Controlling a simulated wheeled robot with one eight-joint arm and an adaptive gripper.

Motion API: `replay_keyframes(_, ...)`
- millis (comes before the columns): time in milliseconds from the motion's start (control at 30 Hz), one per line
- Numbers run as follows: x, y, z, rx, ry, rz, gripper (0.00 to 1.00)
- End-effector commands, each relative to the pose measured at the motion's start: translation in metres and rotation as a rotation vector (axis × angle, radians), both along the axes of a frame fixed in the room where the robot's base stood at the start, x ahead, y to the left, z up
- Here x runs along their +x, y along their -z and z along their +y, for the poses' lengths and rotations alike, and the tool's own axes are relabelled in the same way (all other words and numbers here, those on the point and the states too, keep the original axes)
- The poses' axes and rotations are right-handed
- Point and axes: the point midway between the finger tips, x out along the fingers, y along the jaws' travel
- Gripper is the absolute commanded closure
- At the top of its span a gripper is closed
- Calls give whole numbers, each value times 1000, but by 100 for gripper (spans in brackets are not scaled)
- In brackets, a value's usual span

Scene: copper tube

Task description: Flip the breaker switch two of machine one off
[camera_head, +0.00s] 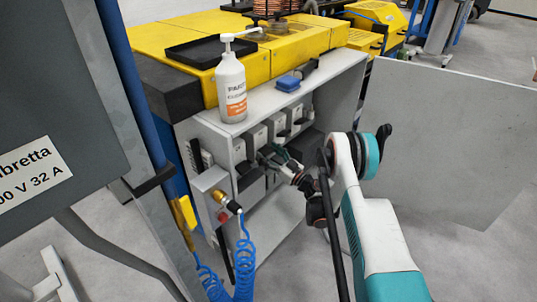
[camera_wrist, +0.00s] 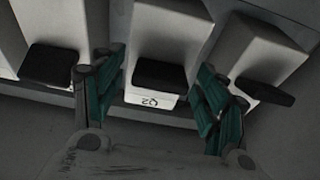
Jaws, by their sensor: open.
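A row of white breaker boxes (camera_head: 257,137) with dark switches is mounted inside the grey cabinet (camera_head: 345,75). In the wrist view the middle box (camera_wrist: 172,30) carries a label Q2 (camera_wrist: 149,100), which appears upside down, below its black switch (camera_wrist: 163,75). My gripper (camera_head: 272,157) is at the breaker row. In the wrist view my gripper (camera_wrist: 158,84) is open and empty, with one teal finger on each side of the Q2 switch. I cannot tell whether a finger touches it. In the head view my gripper partly hides the lower parts of the boxes.
Neighbouring black switches (camera_wrist: 50,64) and (camera_wrist: 264,91) sit close outside the fingers. A white pump bottle (camera_head: 231,88) and a blue block (camera_head: 288,82) stand on the cabinet top. A coiled blue hose (camera_head: 243,262) hangs at the lower left.

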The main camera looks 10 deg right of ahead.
Motion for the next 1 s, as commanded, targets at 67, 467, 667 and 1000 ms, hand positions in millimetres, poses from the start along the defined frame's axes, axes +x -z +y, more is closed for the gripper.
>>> replay_keyframes(67,0,0,0,0,0,0,33)
replay_keyframes(467,0,-43,0,0,0,0,33)
replay_keyframes(667,0,-75,0,0,0,0,33)
replay_keyframes(1000,0,-99,0,0,0,0,33)
